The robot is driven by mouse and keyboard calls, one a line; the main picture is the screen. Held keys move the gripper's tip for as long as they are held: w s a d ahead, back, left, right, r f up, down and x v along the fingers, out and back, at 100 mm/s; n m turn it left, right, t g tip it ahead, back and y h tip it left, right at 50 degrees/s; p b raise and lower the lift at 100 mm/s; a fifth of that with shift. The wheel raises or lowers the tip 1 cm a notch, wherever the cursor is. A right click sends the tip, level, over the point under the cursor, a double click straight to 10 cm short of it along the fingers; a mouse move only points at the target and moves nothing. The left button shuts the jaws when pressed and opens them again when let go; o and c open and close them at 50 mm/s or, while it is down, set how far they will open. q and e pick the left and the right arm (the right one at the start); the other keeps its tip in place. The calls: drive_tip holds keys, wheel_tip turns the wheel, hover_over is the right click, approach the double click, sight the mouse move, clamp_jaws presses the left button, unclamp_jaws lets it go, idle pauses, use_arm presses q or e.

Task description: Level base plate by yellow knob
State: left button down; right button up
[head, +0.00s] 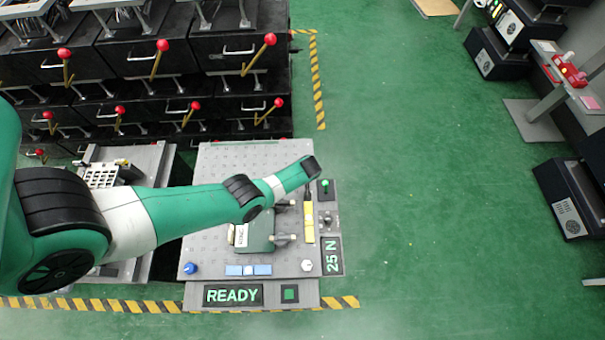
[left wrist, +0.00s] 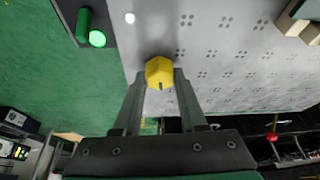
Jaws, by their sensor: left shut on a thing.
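The grey perforated base plate (head: 235,158) lies in the middle of the head view, partly covered by my left arm. It also shows in the left wrist view (left wrist: 215,60). The yellow knob (left wrist: 159,71) is at the plate's edge, between the fingers of my left gripper (left wrist: 159,78), which is shut on it. A dark line marks the knob's side. In the head view the knob and fingertips are hidden under my wrist. A blue knob (head: 190,268) and a white knob (head: 307,265) stand at the plate's near corners. My right gripper is not in view.
A blue-and-white bar (head: 248,270) and a yellow bar (head: 309,222) lie on the plate. A green button (head: 325,186) is lit beside it. Displays read READY (head: 232,295) and 25 N (head: 332,257). Red-knobbed levers (head: 270,39) stand behind.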

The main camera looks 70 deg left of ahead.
use_arm(q)
drive_tip(key=n+g+b, duration=0.1)
drive_tip(key=n, duration=0.1)
drive_tip(key=shift+w+f+n, duration=0.1)
drive_tip(key=shift+f+n, duration=0.05)
drive_tip(key=shift+n, duration=0.25)
drive_tip(key=shift+n+g+b, duration=0.5)
drive_tip(key=shift+n+b, duration=0.9)
drive_tip(key=shift+n, duration=0.1)
drive_tip(key=shift+c, duration=2.3)
unclamp_jaws()
drive_tip(key=shift+r, duration=0.25)
